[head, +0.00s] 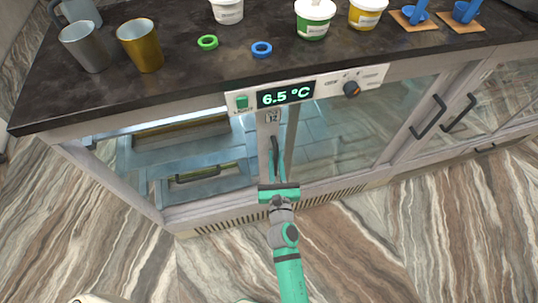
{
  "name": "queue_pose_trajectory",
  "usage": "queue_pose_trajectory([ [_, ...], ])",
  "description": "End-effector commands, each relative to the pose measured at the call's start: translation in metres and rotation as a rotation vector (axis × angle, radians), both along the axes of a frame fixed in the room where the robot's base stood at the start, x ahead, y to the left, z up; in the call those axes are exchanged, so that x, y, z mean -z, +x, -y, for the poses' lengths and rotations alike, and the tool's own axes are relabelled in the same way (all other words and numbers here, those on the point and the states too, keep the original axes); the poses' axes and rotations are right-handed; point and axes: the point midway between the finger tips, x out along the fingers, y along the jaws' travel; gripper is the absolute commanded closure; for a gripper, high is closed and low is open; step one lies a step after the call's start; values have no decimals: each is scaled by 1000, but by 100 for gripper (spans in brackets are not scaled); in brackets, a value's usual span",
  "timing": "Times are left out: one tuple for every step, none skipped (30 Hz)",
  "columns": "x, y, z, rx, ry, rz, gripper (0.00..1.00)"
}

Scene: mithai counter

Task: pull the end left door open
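The end left door of the glass-fronted counter shows at its right frame post (268,135), which carries a small "12" label. A dark upright handle (275,146) is on this side of the post. My gripper (276,168) is at the lower part of the handle, with its narrow green fingers pointing up along it. The fingers look close together. I cannot tell whether they are clamped on the handle or only around it. I cannot tell whether the door stands slightly ajar.
Behind the left bay are shelves and a tray (195,183). A display panel (287,96) reads 6.5 °C above the handle. Other doors with dark handles (428,118) are at right. Cups, tubs and rings stand on the dark countertop (190,80). The striped floor (420,240) in front is clear.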

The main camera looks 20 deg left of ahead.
Motion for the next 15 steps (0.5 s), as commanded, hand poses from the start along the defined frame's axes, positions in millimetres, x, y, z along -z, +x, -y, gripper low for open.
queue_pose_trajectory([
  [1,0,3,-1,0,-2,100],
  [1,0,5,0,1,-1,100],
  [1,0,8,1,2,-2,100],
  [1,0,10,2,2,-2,100],
  [1,0,12,3,2,-2,100],
  [1,1,14,5,2,-2,100],
  [1,1,15,6,2,-2,100],
  [1,1,16,8,2,-2,100],
  [1,1,18,9,2,-2,100],
  [1,1,18,10,2,-2,100],
  [1,1,19,11,3,-1,100],
  [1,1,19,13,3,-1,100],
  [1,1,20,13,3,-1,100],
  [1,1,20,14,3,-1,100],
  [1,2,21,15,3,-1,100],
])
